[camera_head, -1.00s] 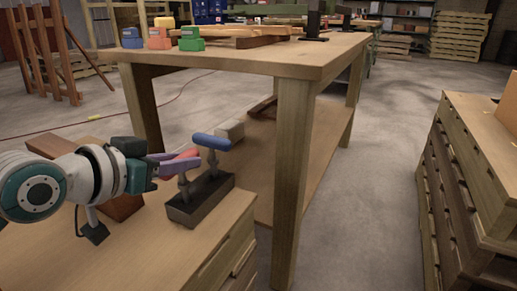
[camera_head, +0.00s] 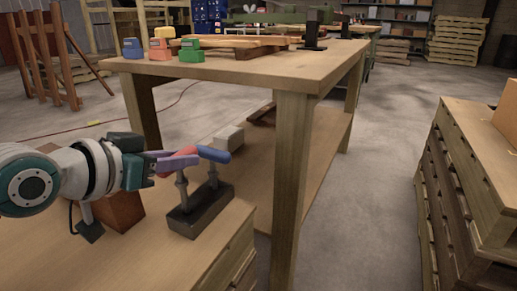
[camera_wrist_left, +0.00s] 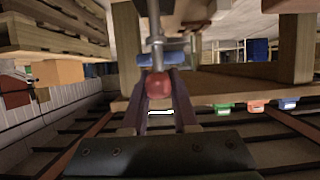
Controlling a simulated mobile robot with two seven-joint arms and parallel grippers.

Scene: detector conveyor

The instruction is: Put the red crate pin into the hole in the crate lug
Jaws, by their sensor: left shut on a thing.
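The red crate pin (camera_head: 180,161) stands upright over a dark holder block (camera_head: 200,212). Its grey shaft shows below the red grip, and its lower end meets the block. A blue-gripped pin (camera_head: 213,154) stands behind it in the same block. My left gripper (camera_head: 168,163) comes from the left, its purple fingers shut on the red grip. In the left wrist view the red grip (camera_wrist_left: 157,84) sits between the fingertips, with the blue grip (camera_wrist_left: 160,59) just beyond. I cannot make out the crate lug or its hole. My right gripper is not in view.
The block stands near the right edge of a low wooden bench (camera_head: 185,262), beside a brown box (camera_head: 122,210). A tall wooden table (camera_head: 240,69) with a thick leg (camera_head: 292,185) stands close behind. Stacked wooden crates (camera_head: 455,185) stand at right, with clear floor between.

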